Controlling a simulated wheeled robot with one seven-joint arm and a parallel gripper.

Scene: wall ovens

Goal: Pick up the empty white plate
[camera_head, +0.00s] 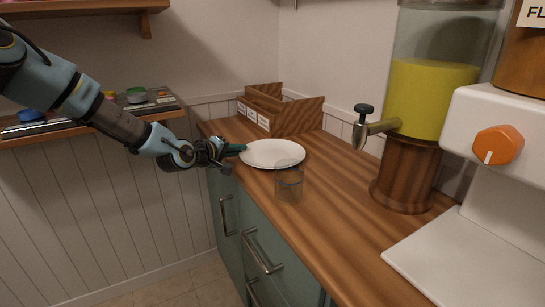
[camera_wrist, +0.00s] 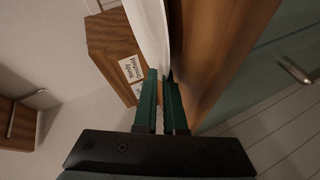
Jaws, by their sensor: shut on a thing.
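The empty white plate (camera_head: 273,153) is on the wooden counter in the head view, behind a clear glass. My gripper (camera_head: 236,149) reaches in from the left and is at the plate's left rim. In the wrist view the plate (camera_wrist: 151,28) shows edge-on, close to the counter surface. My gripper (camera_wrist: 163,78) has its two green fingers shut on the plate's rim, one finger on each side. Whether the plate is lifted off the counter is hard to tell.
A clear glass (camera_head: 289,184) stands just in front of the plate. A wooden box with labels (camera_head: 280,112) stands behind it. A dispenser with yellow contents (camera_head: 424,98) and a white machine (camera_head: 497,150) are at right. The counter's middle (camera_head: 335,200) is clear.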

